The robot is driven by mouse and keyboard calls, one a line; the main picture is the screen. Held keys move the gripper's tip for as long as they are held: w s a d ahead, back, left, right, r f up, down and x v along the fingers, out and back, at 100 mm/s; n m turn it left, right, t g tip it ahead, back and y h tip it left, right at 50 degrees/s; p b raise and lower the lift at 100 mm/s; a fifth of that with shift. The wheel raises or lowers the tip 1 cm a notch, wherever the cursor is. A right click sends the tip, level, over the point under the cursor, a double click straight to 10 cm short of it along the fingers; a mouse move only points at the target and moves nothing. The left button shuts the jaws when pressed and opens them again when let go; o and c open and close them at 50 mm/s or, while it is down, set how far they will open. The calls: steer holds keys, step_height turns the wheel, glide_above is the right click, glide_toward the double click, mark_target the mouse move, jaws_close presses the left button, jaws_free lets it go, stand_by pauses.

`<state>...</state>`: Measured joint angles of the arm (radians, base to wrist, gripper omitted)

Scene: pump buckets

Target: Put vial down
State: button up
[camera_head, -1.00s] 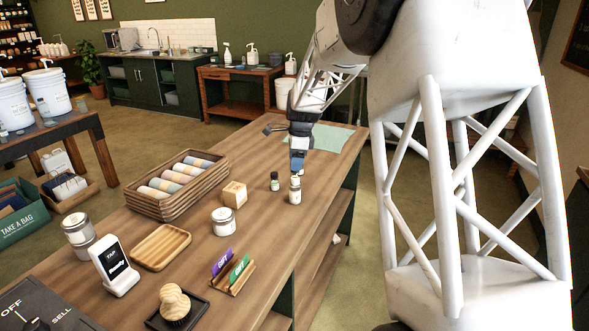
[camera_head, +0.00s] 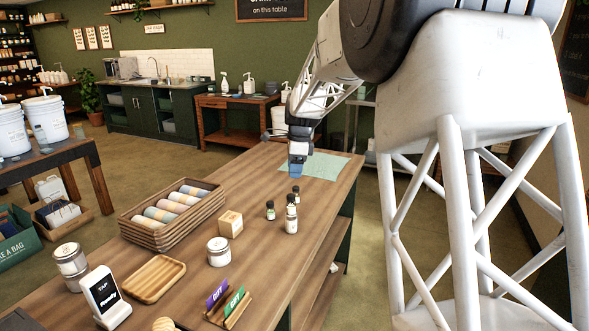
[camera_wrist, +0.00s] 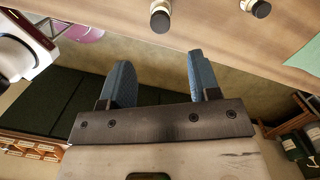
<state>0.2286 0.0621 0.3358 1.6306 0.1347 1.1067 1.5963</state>
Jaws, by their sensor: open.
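Three small vials stand upright on the wooden table. A white-labelled vial (camera_head: 291,222) with a dark cap is nearest the camera. A smaller dark-capped vial (camera_head: 270,212) stands to its left, and another vial (camera_head: 296,192) shows just behind it, partly hidden. My gripper (camera_head: 297,172) is above the table beyond the vials, its blue fingers apart from them. In the wrist view my gripper (camera_wrist: 158,62) is open with nothing between its fingers. Two dark-capped vials show there at the top edge, one vial (camera_wrist: 160,16) ahead of the fingers and one vial (camera_wrist: 258,8) to the right.
A pale green mat (camera_head: 325,167) lies at the table's far end. A wooden block (camera_head: 230,223), a white jar (camera_head: 219,252) and a basket of rolls (camera_head: 150,232) stand left of the vials. The table's right edge is close to the vials.

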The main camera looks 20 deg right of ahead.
stand_by(0.4)
steer(key=s+a+r+n, duration=0.2)
steer(key=s+a+n, duration=0.2)
steer(key=s, duration=0.4)
steer(key=s+a+r+n+t+h, duration=0.1)
steer(key=s+a+r+n, duration=0.15)
steer(key=s, duration=0.55)
steer(key=s+a+r+n, duration=0.1)
steer(key=s+a+n, duration=0.35)
steer(key=s, duration=0.45)
steer(key=s+a+f+n, duration=0.1)
steer(key=s+f+n, duration=0.1)
steer(key=s, duration=0.5)
steer(key=s+a+f+n, duration=0.1)
steer(key=s+f+n, duration=0.1)
steer(key=s+n, duration=0.3)
steer(key=s+a+f+n+t, duration=0.1)
steer(key=s+a+f+n, duration=0.1)
steer(key=s, duration=0.8)
steer(key=shift+n+h, duration=0.3)
steer(key=shift+n, duration=0.4)
